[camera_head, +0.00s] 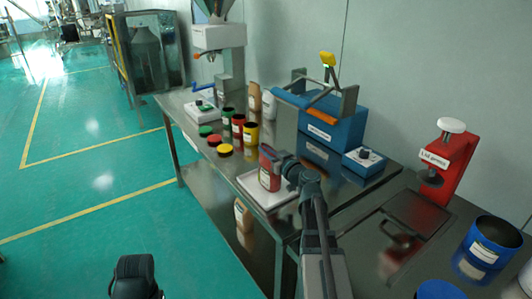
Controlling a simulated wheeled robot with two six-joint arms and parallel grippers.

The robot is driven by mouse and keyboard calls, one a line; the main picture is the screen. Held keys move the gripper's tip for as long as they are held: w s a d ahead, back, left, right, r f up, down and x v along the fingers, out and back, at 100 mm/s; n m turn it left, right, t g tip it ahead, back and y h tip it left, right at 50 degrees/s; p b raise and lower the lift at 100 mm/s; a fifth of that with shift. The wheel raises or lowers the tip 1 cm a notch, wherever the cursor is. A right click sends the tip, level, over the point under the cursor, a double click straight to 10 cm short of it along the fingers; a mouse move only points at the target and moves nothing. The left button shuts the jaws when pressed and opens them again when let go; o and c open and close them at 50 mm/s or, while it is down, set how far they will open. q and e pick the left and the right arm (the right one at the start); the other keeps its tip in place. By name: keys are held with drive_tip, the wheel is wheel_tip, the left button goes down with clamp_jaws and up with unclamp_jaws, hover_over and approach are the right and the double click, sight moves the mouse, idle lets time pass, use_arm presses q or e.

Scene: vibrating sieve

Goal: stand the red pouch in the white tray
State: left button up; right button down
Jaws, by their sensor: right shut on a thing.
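The red pouch (266,172), with a pale label, is upright over the white tray (289,199) near the table's front edge. My right gripper (281,167) is shut on the pouch from its right side. The pouch's lower end is at the tray's floor or just above it; I cannot tell whether it touches. The gripper hides part of the pouch's right side. A dark part of my left arm, likely the left gripper (135,275), shows at the bottom left, away from the table; its jaws cannot be made out.
Green, red and yellow jars (238,127) and their loose lids (213,140) stand behind the tray. Brown and white pouches (255,97) are farther back. A blue machine (335,125) and a control box (364,161) stand right. A red press (446,165) and blue jar (490,243) are at far right.

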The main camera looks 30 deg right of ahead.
drive_tip(key=shift+f, duration=0.2)
drive_tip(key=c, duration=1)
unclamp_jaws()
drive_tip(key=shift+r, duration=0.15)
drive_tip(key=shift+s+r, duration=0.15)
drive_tip(key=s, duration=1.1)
drive_tip(key=shift+s+d, duration=0.35)
drive_tip(key=shift+d, duration=0.1)
